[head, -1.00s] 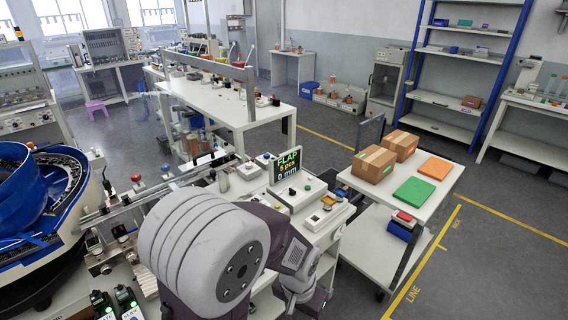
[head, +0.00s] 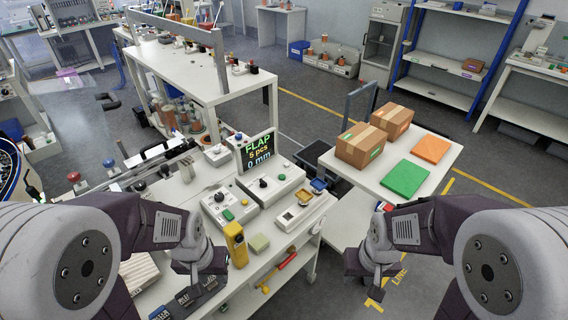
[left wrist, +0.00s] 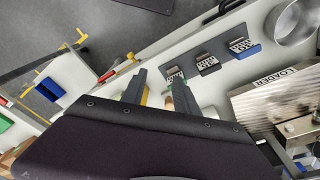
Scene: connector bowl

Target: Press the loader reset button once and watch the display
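The display (head: 257,152) stands on the bench and reads FLAP, a pcs count that looks like 5, and 0 mm. A control box (head: 228,207) with a black knob and a green button sits in front of it. A ribbed metal block marked LOADER (left wrist: 262,102) is at right in the left wrist view. I cannot tell which button is the loader reset. My left gripper (left wrist: 158,82) has its fingers apart with nothing seen between them; in the head view it hangs over the bench front. My right gripper (head: 372,295) hangs right of the bench, its fingers unclear.
Dark plates with small connectors (left wrist: 208,65) lie on the bench. A trolley (head: 440,183) with cartons is at right. Floor is free between bench and trolley.

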